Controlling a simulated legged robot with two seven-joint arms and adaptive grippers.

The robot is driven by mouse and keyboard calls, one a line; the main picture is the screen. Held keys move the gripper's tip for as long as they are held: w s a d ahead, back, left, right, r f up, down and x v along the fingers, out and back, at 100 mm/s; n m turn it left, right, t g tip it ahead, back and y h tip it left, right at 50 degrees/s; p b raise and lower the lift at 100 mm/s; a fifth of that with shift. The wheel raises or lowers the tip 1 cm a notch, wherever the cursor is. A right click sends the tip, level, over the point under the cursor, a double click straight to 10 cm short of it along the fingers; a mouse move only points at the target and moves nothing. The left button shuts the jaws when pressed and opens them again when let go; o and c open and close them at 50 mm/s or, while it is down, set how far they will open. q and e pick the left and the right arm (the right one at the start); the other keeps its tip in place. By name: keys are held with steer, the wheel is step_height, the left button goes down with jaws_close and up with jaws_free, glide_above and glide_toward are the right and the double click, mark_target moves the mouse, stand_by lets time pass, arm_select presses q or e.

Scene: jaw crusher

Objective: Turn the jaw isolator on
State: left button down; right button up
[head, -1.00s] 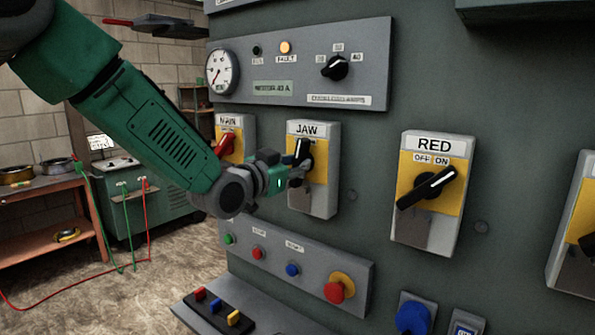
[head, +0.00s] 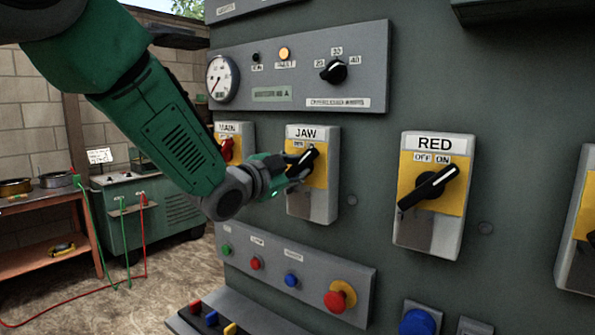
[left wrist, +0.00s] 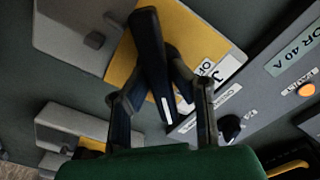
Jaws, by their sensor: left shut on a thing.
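The JAW isolator (head: 318,207) is a grey box with a yellow plate and a black rotary handle (head: 308,157) on the dark green panel. The handle is tilted, its upper end leaning right towards the ON side of the label. My left gripper (head: 292,172) reaches it from the left and is shut on the handle, covering its lower part. In the left wrist view the black handle (left wrist: 148,40) stands between the two fingers, over the yellow plate (left wrist: 195,40). The label there is partly hidden. My right gripper is not in view.
The MAIN isolator (head: 232,130), with a red handle, is close behind my left arm. The RED isolator (head: 428,235), its black handle slanted, is to the right. A meter panel (head: 300,95) is above, and a button strip with a red mushroom button (head: 336,301) below.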

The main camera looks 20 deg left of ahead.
arm_select(q)
steer(key=shift+f, duration=0.5)
steer(key=c, duration=1.6)
jaws_free()
steer(key=shift+c, duration=0.2)
steer(key=shift+o, duration=1)
steer(key=shift+w+a+r, duration=0.1)
steer(key=shift+w+r, duration=0.05)
steer(key=shift+s+a+r, duration=0.1)
steer(key=shift+s, duration=0.25)
steer(key=v, duration=1.1)
steer(key=shift+s, duration=0.1)
